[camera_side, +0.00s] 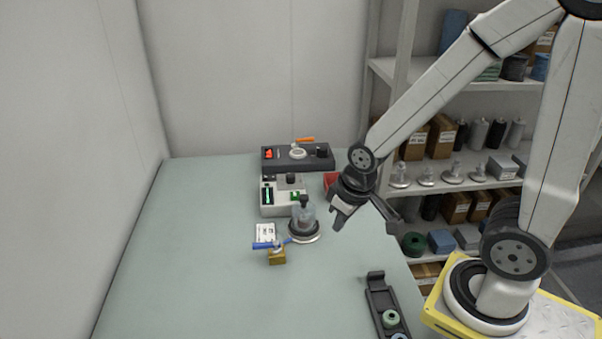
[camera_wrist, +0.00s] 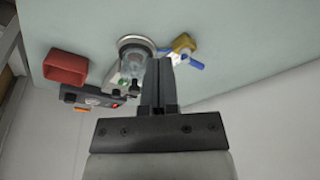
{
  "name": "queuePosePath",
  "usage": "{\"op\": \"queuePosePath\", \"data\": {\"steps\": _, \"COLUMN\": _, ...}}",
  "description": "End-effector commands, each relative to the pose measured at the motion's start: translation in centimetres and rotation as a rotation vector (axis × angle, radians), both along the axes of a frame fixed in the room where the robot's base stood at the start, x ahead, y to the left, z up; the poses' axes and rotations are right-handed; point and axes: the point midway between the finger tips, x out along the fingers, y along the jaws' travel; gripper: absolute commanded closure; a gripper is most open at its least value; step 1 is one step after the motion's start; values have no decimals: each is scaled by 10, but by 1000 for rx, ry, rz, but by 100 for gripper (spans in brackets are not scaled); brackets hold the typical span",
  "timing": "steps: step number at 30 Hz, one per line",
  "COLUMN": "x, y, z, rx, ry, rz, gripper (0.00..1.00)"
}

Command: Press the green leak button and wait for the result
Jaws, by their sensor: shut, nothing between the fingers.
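The pale tester box (camera_side: 281,210) stands on the table in the side view, with a lit green strip at its left. The green leak button (camera_side: 295,196) appears as a small green patch on its right half. My gripper (camera_side: 337,222) is shut and empty, above the table to the right of the box and apart from it. In the wrist view my gripper (camera_wrist: 158,70) points away from the camera with its fingers together.
A clear vessel on a round base (camera_side: 304,228) stands between my gripper and the tester. A brass block with a blue handle (camera_side: 277,256) and a white card (camera_side: 265,231) lie nearby. A dark console (camera_side: 322,163) and red bin (camera_wrist: 66,67) are behind. The table's left is clear.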

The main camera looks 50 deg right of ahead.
Motion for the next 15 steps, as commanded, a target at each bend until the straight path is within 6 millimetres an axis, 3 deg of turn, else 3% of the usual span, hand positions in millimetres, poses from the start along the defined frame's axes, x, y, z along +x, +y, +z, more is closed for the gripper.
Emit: {"op": "queuePosePath", "data": {"steps": 15, "x": 3, "y": -2, "z": 0, "rx": -5, "ry": -8, "rz": 5, "gripper": 100}}
